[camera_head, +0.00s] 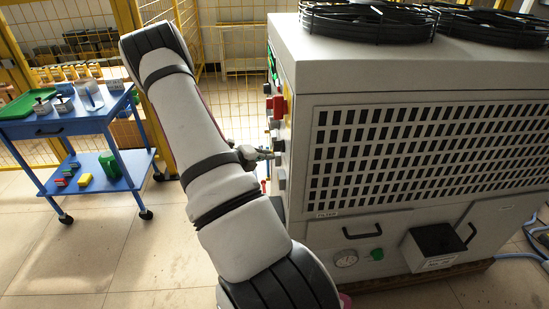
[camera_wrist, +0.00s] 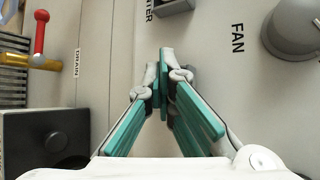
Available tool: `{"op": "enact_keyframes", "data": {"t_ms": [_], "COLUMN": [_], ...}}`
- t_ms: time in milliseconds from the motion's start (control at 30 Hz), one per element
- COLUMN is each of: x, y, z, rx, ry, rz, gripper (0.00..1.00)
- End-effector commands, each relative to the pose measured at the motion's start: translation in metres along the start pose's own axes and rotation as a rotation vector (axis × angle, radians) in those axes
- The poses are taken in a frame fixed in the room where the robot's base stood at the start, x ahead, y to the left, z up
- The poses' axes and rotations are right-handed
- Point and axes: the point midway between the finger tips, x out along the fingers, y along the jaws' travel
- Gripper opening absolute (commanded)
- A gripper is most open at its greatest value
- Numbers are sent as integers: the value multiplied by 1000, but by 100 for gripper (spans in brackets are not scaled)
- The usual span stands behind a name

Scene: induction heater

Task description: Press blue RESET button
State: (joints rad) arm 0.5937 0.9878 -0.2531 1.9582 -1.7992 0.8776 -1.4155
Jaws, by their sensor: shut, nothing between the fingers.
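My gripper (camera_head: 264,154) is beside the side panel of the heater cabinet (camera_head: 301,110) in the head view, with its tips close to the panel. In the wrist view my gripper (camera_wrist: 166,62) has its fingertips together with nothing between them, pointing at the grey panel (camera_wrist: 108,25). The tips are between the DRAIN label (camera_wrist: 76,62) and the FAN label (camera_wrist: 238,38). I cannot tell whether they touch the panel. No blue button shows in either view; the head view sees the panel nearly edge-on.
In the wrist view a grey knob (camera_wrist: 294,28) is at the right, a red-handled valve (camera_wrist: 40,32) at the upper left, and a black box (camera_wrist: 40,138) at the lower left. A blue cart (camera_head: 88,122) stands at the left in the head view, with open floor before it.

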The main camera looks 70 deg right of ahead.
Motion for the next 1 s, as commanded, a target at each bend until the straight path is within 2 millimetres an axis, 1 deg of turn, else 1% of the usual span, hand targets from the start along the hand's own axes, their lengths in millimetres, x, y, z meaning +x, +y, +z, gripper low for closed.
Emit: {"op": "enact_keyframes", "data": {"t_ms": [467,833,1000], "x": [2,-9,-11], "y": [-2,7,8], "z": [-3,6,7], "rx": [0,-1,0], "ry": [5,2,3], "rz": [-3,-2,-2], "gripper": [0,0,0]}}
